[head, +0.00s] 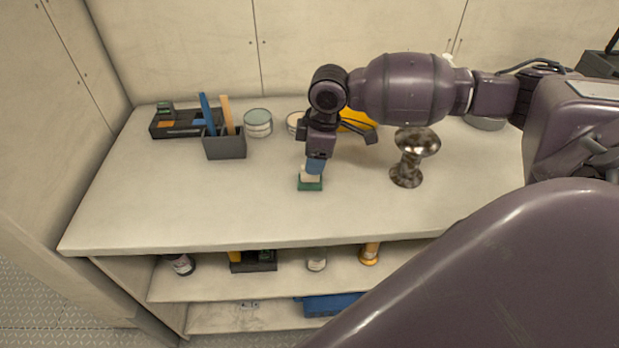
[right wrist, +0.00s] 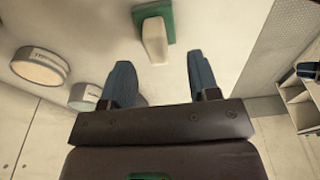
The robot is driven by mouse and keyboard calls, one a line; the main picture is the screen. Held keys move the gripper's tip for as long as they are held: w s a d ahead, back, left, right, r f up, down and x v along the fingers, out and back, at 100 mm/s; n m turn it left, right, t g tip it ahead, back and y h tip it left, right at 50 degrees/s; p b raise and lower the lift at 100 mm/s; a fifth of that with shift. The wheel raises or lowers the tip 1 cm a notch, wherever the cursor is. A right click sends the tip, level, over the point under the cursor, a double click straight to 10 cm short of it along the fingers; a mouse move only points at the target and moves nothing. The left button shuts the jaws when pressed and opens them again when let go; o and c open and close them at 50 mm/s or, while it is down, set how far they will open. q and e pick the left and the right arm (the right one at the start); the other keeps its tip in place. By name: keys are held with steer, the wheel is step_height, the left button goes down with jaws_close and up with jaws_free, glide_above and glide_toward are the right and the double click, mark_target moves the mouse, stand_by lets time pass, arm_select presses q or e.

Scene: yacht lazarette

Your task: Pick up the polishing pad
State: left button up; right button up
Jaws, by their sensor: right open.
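The polishing pad has a green base with a pale block-shaped grip on top. In the head view the pad (head: 310,185) sits on the pale worktop, below my right gripper. My right gripper (head: 315,167) points down with its blue fingers just over the pad, partly covering its pale grip. In the right wrist view the pad (right wrist: 154,38) lies beyond the open fingertips (right wrist: 161,70), in line with the gap between them. The fingers appear apart from the pad. My left gripper is not in view.
A mottled metal goblet-shaped object (head: 408,160) stands right of the pad. Behind are a dark holder with tools (head: 225,146), a tin (head: 257,124), a divided tray (head: 158,129) and a yellow item (head: 357,119). Worktop left of the pad is clear. Shelves below hold several items.

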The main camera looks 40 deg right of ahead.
mark_target(310, 176)
steer(key=f, duration=0.3)
steer(key=w+f, duration=0.1)
steer(key=shift+a+f+b, duration=0.25)
steer(key=shift+b, duration=0.15)
steer(key=shift+r, duration=0.1)
steer(key=c, duration=1)
